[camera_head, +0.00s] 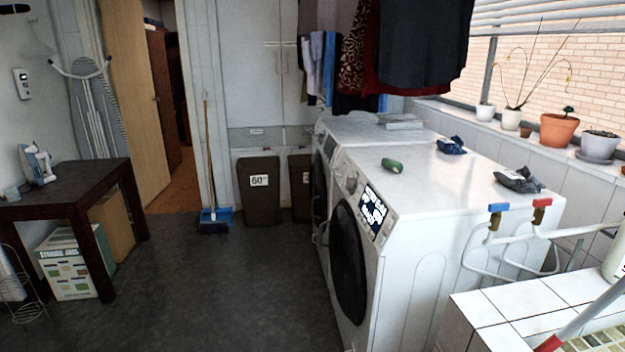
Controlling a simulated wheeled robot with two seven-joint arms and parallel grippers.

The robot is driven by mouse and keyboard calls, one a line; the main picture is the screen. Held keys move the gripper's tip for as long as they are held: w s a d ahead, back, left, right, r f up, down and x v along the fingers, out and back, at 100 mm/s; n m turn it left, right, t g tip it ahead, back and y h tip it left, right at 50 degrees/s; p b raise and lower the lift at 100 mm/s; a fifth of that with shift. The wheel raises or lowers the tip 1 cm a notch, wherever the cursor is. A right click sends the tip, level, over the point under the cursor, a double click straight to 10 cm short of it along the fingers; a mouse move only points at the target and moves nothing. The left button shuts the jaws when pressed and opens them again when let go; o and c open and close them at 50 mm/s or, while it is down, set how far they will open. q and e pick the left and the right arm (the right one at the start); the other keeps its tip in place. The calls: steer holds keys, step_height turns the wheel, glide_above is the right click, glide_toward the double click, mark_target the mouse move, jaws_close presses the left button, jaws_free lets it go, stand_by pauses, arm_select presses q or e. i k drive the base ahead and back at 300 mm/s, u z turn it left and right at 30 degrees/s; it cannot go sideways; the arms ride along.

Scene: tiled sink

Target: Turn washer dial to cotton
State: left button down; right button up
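A white front-loading washer (420,255) stands right of centre, with its round dark door (348,262) facing left. Its control panel (373,211) is on the upper front edge and carries a dark label with white print. A small round knob-like shape (352,184) shows on the panel beside the label. It is too small to read any dial setting. A second white machine (345,130) stands behind it. Neither of my grippers is in view.
A green object (392,165) and dark crumpled items (519,180) lie on the washer top. A tiled sink edge (510,300) is at lower right. A dark table (75,195) stands at left. The grey floor (220,285) in front of the washer is clear.

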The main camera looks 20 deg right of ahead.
mark_target(350, 182)
steer(key=u, duration=0.45)
steer(key=i, duration=3.65)
steer(key=z, duration=1.95)
steer(key=i, duration=0.75)
steer(key=z, duration=0.7)
